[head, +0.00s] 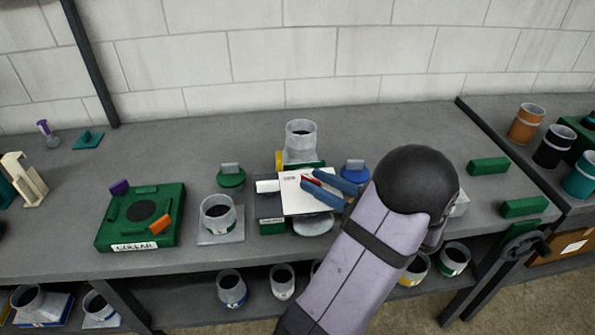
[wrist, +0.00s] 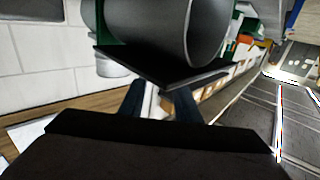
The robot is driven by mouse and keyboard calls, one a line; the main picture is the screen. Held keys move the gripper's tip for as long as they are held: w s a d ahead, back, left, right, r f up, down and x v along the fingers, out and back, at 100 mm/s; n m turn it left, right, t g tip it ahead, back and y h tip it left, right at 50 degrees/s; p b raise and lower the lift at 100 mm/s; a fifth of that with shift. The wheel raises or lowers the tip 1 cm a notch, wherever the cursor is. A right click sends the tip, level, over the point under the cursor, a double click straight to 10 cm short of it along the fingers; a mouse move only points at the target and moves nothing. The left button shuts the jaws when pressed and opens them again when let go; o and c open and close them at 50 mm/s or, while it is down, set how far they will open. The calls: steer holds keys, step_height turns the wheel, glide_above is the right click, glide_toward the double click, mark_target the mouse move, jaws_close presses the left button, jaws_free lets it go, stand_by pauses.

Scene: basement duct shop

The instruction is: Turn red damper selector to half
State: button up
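A white plate (head: 292,203) with small dark marks stands at the middle of the bench. A small red piece (head: 312,181), which looks like the red damper selector, shows at its upper right part. My gripper (head: 318,183) reaches in from the right, its two blue fingers parted, with the red piece between their tips. I cannot tell whether they press on it. In the wrist view my dark fingers (wrist: 162,100) stand apart below a dark plate bearing a grey cylinder (wrist: 165,30). Their tips and the selector are hidden there. The selector's exact angle is unclear.
A grey duct collar (head: 300,140) stands behind the white plate, another (head: 217,214) to its left. Green (head: 231,176) and blue (head: 354,171) knobbed discs flank the plate. A green collar board (head: 142,222) lies farther left. My arm covers the bench front right of centre.

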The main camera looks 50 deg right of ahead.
mark_target(298, 183)
steer(key=shift+w+p, duration=0.75)
steer(key=shift+w, duration=2.4)
jaws_close()
